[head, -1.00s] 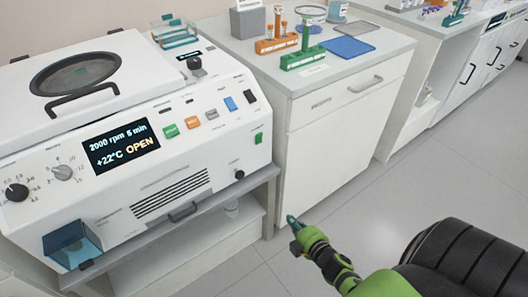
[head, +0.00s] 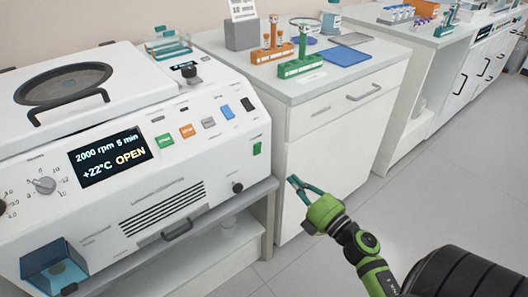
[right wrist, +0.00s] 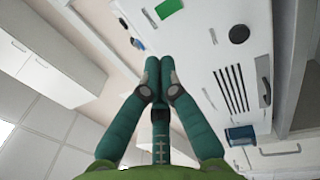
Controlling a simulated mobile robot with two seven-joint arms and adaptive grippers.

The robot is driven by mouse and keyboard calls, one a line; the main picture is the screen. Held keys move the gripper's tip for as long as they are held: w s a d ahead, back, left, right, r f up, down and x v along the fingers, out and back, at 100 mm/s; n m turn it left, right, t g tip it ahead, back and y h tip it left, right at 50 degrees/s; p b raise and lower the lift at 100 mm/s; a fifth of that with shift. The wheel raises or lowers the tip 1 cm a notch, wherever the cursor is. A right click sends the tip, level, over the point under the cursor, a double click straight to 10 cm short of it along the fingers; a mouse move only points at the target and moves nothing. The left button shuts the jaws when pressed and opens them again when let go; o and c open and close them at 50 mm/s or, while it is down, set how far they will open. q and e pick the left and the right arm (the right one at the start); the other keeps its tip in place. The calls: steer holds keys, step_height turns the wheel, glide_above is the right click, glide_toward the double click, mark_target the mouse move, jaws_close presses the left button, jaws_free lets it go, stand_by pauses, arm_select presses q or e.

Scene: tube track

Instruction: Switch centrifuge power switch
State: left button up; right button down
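The white centrifuge (head: 205,160) stands on the left with its display reading OPEN. A green switch (head: 257,148) is on the right of its front panel, above a black knob (head: 237,187). A black switch (head: 247,104) sits higher up, beside a blue one (head: 227,111). Which is the power switch is not legible. My right gripper (head: 292,180) is shut and empty, right of and below the green switch, apart from the panel. In the right wrist view its fingertips (right wrist: 160,64) meet, and the green switch (right wrist: 168,9) shows beyond them. My left gripper is not in view.
A white cabinet (head: 340,140) stands right of the centrifuge, carrying an orange rack (head: 270,54), a green rack (head: 300,65) and a blue mat (head: 346,56). The centrifuge rests on a grey bench (head: 262,190). The floor (head: 420,200) on the right is open.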

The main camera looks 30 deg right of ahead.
mark_target(258, 146)
steer(key=w, duration=0.4)
steer(key=w+r, duration=0.1)
steer(key=w, duration=0.3)
steer(key=w+a+p, duration=0.1)
steer(key=w, duration=0.4)
steer(key=shift+w+r, duration=0.1)
steer(key=shift+r, duration=0.2)
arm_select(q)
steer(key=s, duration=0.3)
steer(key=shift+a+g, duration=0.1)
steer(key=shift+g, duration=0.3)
arm_select(e)
steer(key=shift+w, duration=0.1)
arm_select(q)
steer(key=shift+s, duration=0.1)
